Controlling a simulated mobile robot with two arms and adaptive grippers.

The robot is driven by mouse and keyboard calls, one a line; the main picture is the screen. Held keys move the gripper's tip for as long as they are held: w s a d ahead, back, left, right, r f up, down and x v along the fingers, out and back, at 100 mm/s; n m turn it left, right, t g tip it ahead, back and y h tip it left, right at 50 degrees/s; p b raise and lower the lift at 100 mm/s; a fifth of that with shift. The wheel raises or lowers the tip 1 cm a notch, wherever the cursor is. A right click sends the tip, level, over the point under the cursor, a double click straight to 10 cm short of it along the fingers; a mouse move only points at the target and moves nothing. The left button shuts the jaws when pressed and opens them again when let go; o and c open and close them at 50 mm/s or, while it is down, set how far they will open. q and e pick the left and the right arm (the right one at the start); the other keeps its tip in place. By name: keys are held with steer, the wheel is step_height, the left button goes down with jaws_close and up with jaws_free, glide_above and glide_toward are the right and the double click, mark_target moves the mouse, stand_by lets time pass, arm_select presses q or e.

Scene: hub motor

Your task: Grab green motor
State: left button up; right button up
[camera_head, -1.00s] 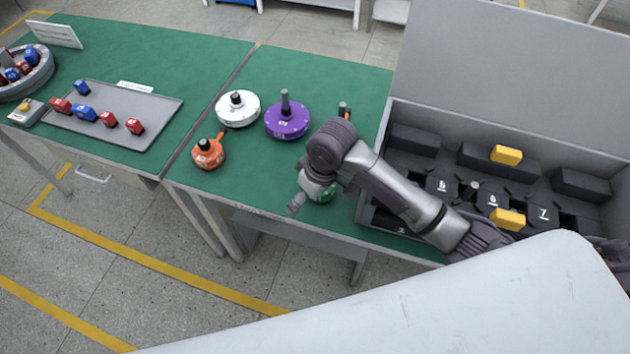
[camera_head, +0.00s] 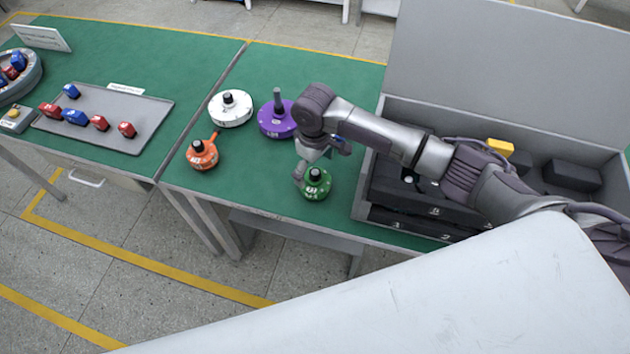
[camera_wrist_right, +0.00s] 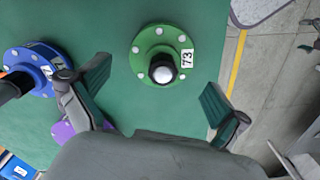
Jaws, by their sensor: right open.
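The green motor (camera_head: 316,187), a round disc with a dark central shaft, stands upright on the green table near its front edge. In the right wrist view the green motor (camera_wrist_right: 147,42) lies ahead of and between the fingers, with a white "73" label on its rim. My right gripper (camera_head: 308,168) is beside and above the motor in the head view. In the wrist view the right gripper (camera_wrist_right: 155,78) is open with its fingers wide apart and nothing between them; contact with the motor is not visible. My left gripper is not in view.
An orange motor (camera_head: 203,157), a white motor (camera_head: 232,115) and a purple motor (camera_head: 272,126) stand to the left. A blue motor (camera_wrist_right: 30,72) is near one finger in the wrist view. A grey case (camera_head: 500,55) stands at right. A tray (camera_head: 150,118) holds several small parts.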

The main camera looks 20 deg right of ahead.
mark_target(315, 181)
steer(key=shift+s+f+p, duration=0.15)
steer(key=shift+f+p, duration=0.55)
steer(key=shift+f, duration=2)
steer(key=c, duration=1.5)
steer(key=shift+r, duration=0.15)
steer(key=shift+c, duration=0.5)
